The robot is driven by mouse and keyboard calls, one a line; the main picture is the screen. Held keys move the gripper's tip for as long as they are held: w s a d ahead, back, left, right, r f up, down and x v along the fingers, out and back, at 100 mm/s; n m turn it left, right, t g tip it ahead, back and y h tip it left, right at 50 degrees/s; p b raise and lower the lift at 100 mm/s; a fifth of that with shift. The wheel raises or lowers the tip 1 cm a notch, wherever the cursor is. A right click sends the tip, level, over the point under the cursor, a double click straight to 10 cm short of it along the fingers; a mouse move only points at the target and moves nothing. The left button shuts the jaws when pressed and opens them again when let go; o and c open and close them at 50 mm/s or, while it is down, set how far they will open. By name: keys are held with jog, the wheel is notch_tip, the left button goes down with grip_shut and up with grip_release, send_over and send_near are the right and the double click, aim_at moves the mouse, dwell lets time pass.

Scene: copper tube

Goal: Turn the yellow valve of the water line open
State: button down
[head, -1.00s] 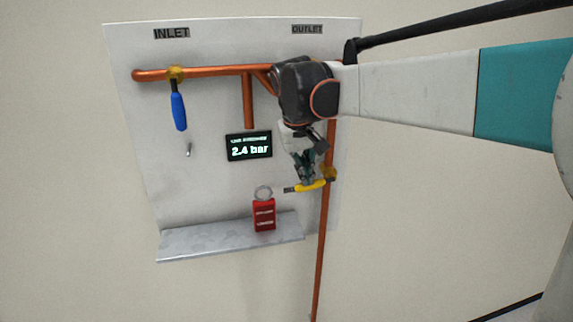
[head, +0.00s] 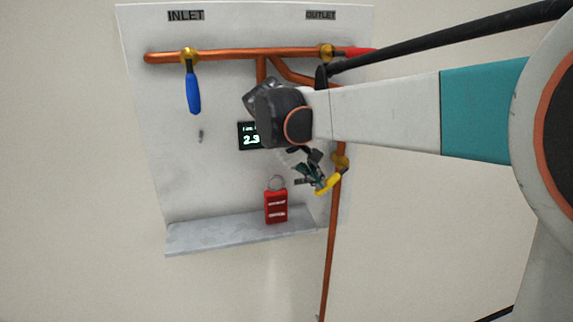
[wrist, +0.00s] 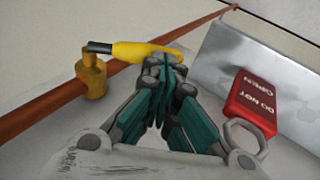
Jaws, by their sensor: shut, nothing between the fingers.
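The yellow valve handle (head: 328,184) sits on a brass body (head: 341,161) on the vertical copper pipe at the panel's right side. In the head view it slants down and left from the body, across the pipe line. The wrist view shows the yellow grip (wrist: 145,52), its black stem and the brass body (wrist: 92,78). My gripper (head: 319,184) is shut and empty, its fingertips against or right beside the grip's free end; exact contact is hard to tell. The wrist view shows the fingertips (wrist: 168,65) together at that end.
A red tag (head: 276,207) stands on the grey shelf (head: 230,235) left of my gripper. A blue-handled valve (head: 193,92) hangs at upper left. A red handle (head: 358,52) is at upper right. My arm partly covers the display (head: 249,136), which shows 2.3.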

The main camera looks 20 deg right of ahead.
aim_at(324, 192)
jog(key=shift+d+f+b, duration=0.2)
jog(key=shift+f+b, duration=0.1)
jog(key=shift+f, duration=0.3)
jog(key=shift+d+f+h+b, duration=0.2)
jog(key=shift+f+h+b, duration=0.4)
jog(key=shift+h, duration=0.2)
jog(key=shift+f, duration=0.3)
jog(key=shift+d+f+b, duration=0.45)
jog(key=shift+d+b, duration=0.15)
jog(key=shift+d, duration=0.05)
jog(key=shift+d+f+b, duration=0.35)
jog(key=shift+d+f, duration=0.05)
jog(key=shift+f, duration=0.15)
jog(key=shift+d+f, duration=0.35)
jog(key=shift+d, duration=0.3)
